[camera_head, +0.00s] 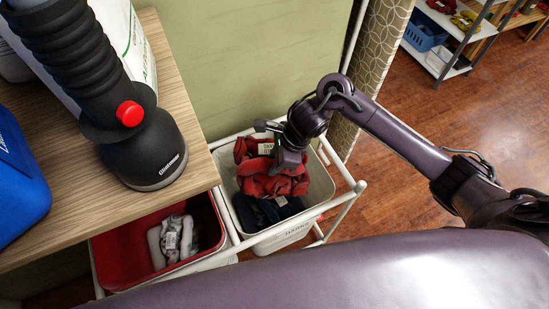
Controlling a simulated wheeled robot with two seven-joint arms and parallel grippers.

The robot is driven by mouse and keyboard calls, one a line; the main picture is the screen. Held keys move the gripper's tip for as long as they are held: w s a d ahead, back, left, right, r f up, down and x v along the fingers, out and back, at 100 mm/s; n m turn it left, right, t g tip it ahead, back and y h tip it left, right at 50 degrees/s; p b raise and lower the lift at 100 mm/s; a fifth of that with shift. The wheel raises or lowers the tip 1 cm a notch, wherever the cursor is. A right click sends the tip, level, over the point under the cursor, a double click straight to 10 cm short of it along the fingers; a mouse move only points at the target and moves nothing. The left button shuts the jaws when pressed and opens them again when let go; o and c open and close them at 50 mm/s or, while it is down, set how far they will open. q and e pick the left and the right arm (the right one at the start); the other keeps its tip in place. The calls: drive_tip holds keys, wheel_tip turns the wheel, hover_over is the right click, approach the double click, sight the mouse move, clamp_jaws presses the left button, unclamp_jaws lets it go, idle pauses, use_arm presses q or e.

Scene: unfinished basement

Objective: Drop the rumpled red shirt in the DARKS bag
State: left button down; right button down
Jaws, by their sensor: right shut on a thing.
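The rumpled red shirt (262,184) is bunched up, with a pale tag showing. My right gripper (281,150) is shut on it, reaching in from the right. The shirt hangs over the opening of a white bag (322,185) in a white-framed cart; whether it touches the contents I cannot tell. Dark folded cloth (283,203) lies in that bag below the shirt. My left gripper is not in view.
A red-lined bag (125,245) with pale grey cloth (172,240) stands left of the white bag. A wooden tabletop (185,105) with a black ribbed object (150,150) and a blue container (18,180) overhangs at left. A shelf (455,40) stands far right beyond open floor.

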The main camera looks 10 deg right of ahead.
drive_tip(key=c, duration=0.9)
unclamp_jaws()
drive_tip(key=shift+w, duration=0.1)
drive_tip(key=shift+c, duration=0.2)
drive_tip(key=v, duration=0.7)
drive_tip(key=shift+d+r, duration=0.2)
drive_tip(key=shift+r, duration=0.15)
